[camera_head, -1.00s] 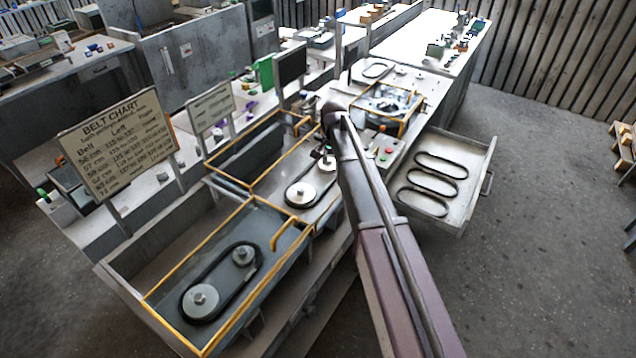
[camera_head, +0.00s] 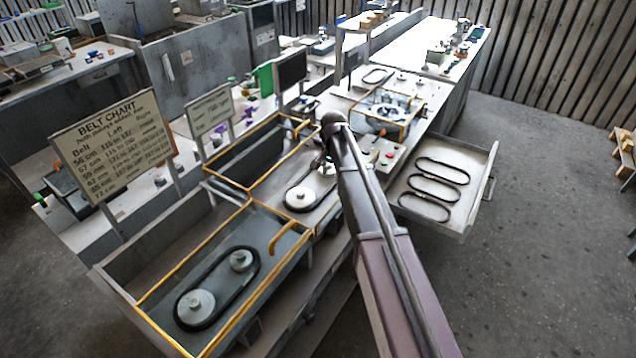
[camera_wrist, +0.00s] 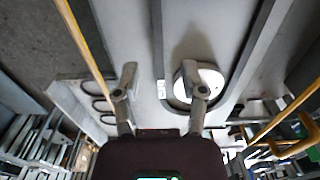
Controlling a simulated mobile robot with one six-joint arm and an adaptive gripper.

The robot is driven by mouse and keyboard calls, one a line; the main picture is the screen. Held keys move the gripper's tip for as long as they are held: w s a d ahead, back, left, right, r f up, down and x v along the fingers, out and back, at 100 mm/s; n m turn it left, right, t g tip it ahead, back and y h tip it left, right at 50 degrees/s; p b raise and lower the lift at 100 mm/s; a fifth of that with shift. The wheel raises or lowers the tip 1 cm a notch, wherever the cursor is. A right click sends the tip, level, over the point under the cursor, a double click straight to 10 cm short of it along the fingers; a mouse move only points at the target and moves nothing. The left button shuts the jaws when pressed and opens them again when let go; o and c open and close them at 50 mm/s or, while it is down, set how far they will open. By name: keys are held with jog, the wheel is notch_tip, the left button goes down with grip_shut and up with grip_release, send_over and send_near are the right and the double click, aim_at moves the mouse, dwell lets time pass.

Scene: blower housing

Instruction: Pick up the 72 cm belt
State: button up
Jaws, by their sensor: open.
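Three black belts lie in the open drawer at the right of the bench: a far belt (camera_head: 442,161), a middle belt (camera_head: 434,179) and a near belt (camera_head: 424,196). I cannot read a length on any of them. Another black belt (camera_head: 178,312) runs around two pulleys in the front guarded bay. A further belt loops around the pulley (camera_head: 300,198) in the middle bay. My gripper (camera_wrist: 160,85) is open with nothing between its fingers; its right finger overlaps a pale pulley in the wrist view. In the head view my arm partly hides the gripper.
The drawer (camera_head: 482,175) juts out over free floor (camera_head: 545,230). Yellow guard frames (camera_head: 245,205) edge the bays. A belt chart board (camera_head: 115,145) stands at the left; its small print is hard to read. A red and green button panel (camera_head: 384,158) sits by the drawer.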

aim_at(331, 186)
jog(key=shift+s+f+b, duration=0.2)
jog(key=shift+f+b, duration=2.15)
jog(key=shift+f, duration=0.15)
grip_shut()
